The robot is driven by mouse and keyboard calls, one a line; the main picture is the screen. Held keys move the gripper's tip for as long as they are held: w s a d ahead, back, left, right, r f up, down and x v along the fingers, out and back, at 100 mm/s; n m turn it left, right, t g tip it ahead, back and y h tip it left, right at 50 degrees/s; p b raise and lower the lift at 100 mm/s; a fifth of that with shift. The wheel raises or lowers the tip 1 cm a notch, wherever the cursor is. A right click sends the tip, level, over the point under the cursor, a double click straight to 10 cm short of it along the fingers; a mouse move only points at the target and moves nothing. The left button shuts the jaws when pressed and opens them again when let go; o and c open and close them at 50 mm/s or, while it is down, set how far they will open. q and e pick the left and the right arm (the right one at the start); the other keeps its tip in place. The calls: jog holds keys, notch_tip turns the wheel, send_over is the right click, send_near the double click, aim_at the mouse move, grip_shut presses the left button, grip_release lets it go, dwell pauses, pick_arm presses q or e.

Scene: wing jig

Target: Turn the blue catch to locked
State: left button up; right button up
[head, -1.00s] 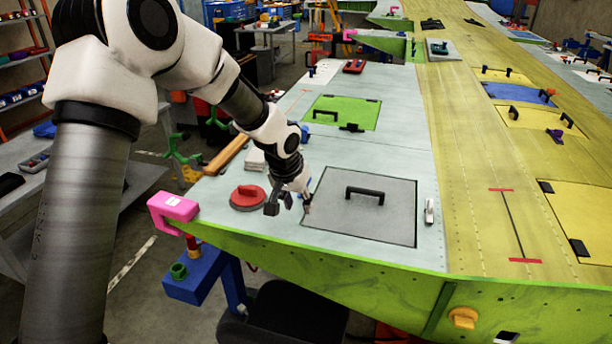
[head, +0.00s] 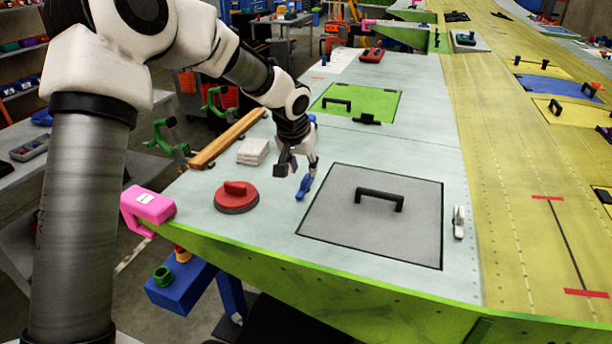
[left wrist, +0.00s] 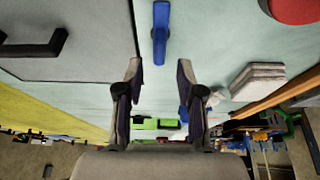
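The blue catch (head: 304,187) is a small narrow handle on the pale wing skin, just left of the grey panel (head: 335,216). In the left wrist view the catch (left wrist: 160,33) stands lengthwise at top centre, beside the panel's edge, and does not lie across that edge. My left gripper (head: 297,168) is above and just behind the catch in the head view. In the left wrist view its two fingers (left wrist: 158,72) are spread apart with nothing between them, and the catch lies beyond their tips. My right gripper is in neither view.
A red round knob (head: 237,196) sits left of the catch. A stack of white pads (head: 253,151) and a wooden bar (head: 228,139) lie behind it. The panel has a raised black handle (head: 380,196). A pink clamp (head: 148,205) grips the near left corner.

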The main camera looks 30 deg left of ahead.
aim_at(305, 178)
pick_arm(q)
jog(key=x, duration=0.3)
jog(key=shift+f+p, duration=0.2)
jog(key=shift+p, duration=0.15)
jog(key=shift+w+f, duration=0.1)
jog(key=shift+f, duration=0.15)
grip_shut()
